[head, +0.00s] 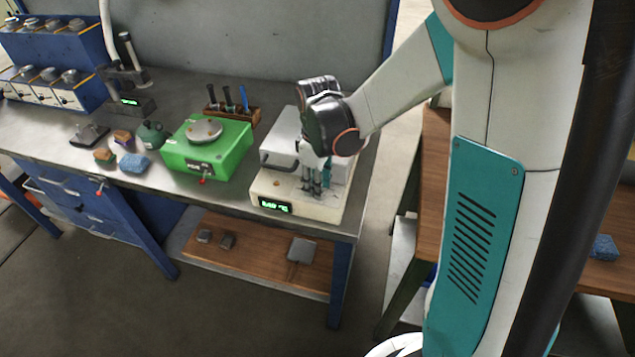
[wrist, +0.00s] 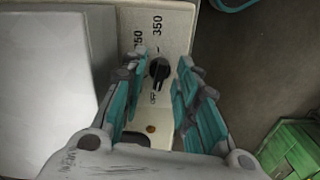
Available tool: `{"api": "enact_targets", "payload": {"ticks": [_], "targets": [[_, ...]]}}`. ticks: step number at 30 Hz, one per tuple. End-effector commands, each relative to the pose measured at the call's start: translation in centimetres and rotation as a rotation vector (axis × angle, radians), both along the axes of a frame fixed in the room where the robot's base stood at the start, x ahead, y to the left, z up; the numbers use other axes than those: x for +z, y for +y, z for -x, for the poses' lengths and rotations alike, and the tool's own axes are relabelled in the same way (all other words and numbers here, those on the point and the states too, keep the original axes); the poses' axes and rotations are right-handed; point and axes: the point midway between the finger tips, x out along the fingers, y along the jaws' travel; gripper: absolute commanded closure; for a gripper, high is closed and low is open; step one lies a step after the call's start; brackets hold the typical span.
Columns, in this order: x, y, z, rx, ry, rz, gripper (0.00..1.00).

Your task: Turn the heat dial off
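The heat dial (wrist: 158,69) is a black knob on the cream panel of a hot unit (head: 265,190). In the wrist view it lies between my gripper's (wrist: 163,62) two teal-and-grey fingers, with gaps on both sides. Printed marks around it include "OFF" below and "350" above; I cannot tell for sure which mark the knob points to. In the head view my gripper (head: 316,190) points down over the unit's right part and hides the dial. The unit has a lit green display (head: 275,207) and a small orange lamp (wrist: 151,128).
The unit stands near the right end of the metal bench (head: 232,200). A green device (head: 235,145) with a round plate stands to its left, with a wooden tool rack (head: 245,115) behind. Small blocks and a stand lie further left. Floor shows beyond the bench's right edge.

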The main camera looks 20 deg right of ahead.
Motion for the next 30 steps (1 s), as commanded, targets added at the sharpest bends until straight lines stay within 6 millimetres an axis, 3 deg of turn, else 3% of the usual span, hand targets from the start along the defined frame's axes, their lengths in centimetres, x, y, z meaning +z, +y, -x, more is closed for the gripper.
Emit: {"api": "enact_targets", "payload": {"ticks": [7,11,24,30], "targets": [[0.2,0.0,0.0,-0.001,0.001,0.000,0.72],[1.3,0.0,0.0,-0.001,0.001,0.000,0.72],[9.4,0.0,0.1,0.000,0.001,0.001,0.72],[11.5,0.0,0.0,0.000,0.000,0.000,0.72]]}}
